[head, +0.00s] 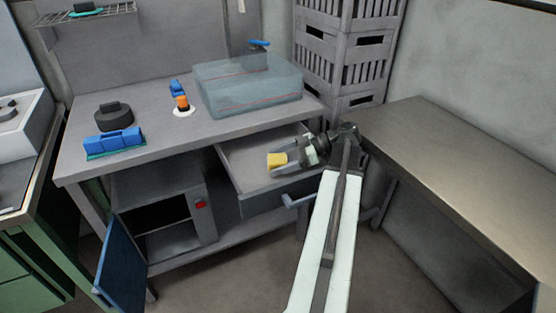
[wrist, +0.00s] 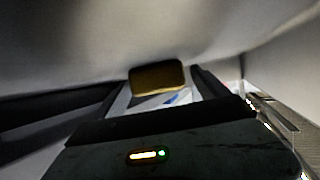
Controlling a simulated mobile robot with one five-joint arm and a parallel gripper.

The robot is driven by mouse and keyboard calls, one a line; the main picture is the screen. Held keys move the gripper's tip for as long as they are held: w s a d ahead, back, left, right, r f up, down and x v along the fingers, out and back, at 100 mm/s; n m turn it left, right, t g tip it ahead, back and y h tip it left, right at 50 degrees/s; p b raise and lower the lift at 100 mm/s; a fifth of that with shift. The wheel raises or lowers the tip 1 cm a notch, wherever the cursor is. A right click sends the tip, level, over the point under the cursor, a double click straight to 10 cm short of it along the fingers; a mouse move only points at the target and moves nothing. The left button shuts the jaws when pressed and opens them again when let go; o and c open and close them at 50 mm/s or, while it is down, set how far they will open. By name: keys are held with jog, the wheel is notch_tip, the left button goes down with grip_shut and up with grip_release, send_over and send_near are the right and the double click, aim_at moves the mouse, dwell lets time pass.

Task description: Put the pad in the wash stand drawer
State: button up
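The yellow pad (head: 275,160) is held at the tips of my gripper (head: 279,159), which is shut on it. In the wrist view the pad (wrist: 157,77) shows dark yellow-brown between the two fingers. The wash stand drawer (head: 236,172) is pulled out under the right part of the grey bench top. In the head view the pad and my gripper overlap the drawer's opening; the exact height above its floor is hard to tell. My gripper and arm hide part of the drawer's right side.
A clear bluish basin (head: 250,88) stands on the bench above the drawer. Several blue and black items and an orange-capped item (head: 182,103) are to its left. A blue cabinet door (head: 121,262) hangs open below. Grey crates (head: 345,45) and a bare side table (head: 460,160) are at right.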

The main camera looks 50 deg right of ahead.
jog(key=shift+a+f, duration=0.2)
jog(key=shift+f, duration=0.2)
jog(key=shift+s+d+r+p, duration=0.15)
jog(key=shift+d+r+p, duration=0.05)
jog(key=shift+d+p, duration=0.15)
jog(key=p+v, duration=0.2)
jog(key=v, duration=0.1)
jog(key=p+v, duration=0.1)
jog(key=v, duration=0.3)
jog(key=shift+s+d+r+p, duration=0.1)
jog(key=shift+r+p, duration=0.25)
jog(key=shift+p, duration=0.05)
